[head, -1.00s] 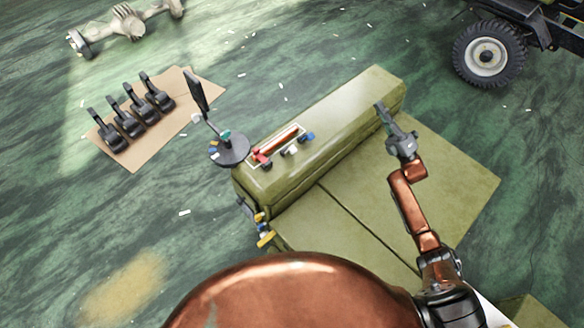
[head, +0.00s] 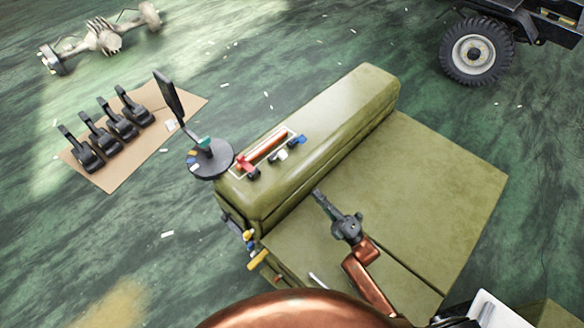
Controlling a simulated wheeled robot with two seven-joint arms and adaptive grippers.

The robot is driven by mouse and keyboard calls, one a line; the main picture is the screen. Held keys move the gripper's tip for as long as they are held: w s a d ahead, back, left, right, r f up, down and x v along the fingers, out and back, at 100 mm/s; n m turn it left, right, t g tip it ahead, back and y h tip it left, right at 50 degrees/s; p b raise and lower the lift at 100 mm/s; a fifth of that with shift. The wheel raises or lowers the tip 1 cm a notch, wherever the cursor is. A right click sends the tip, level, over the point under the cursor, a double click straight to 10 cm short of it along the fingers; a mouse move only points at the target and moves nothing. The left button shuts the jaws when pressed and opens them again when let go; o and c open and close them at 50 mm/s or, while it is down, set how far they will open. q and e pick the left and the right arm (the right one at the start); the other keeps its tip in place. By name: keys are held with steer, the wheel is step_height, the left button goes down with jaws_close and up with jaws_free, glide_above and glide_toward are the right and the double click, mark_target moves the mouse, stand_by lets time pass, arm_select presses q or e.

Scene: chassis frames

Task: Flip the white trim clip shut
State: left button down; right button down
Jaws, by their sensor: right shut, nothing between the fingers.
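The small white trim clip (head: 281,155) sits on top of the long olive-green block, between a red clip (head: 247,166) and a blue clip (head: 297,141). It is too small to tell how far its flap stands open. My right gripper (head: 318,194) is shut and empty. It appears in front of the block's near side, lower right of the white clip and apart from it. My left gripper does not show.
The olive block (head: 350,100) stands on a wide olive base (head: 440,180). A round dark stand (head: 211,160) with an upright black paddle is at its left end. Yellow and blue parts (head: 258,260) hang at the block's left side.

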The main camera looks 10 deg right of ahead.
steer(key=x, duration=1.4)
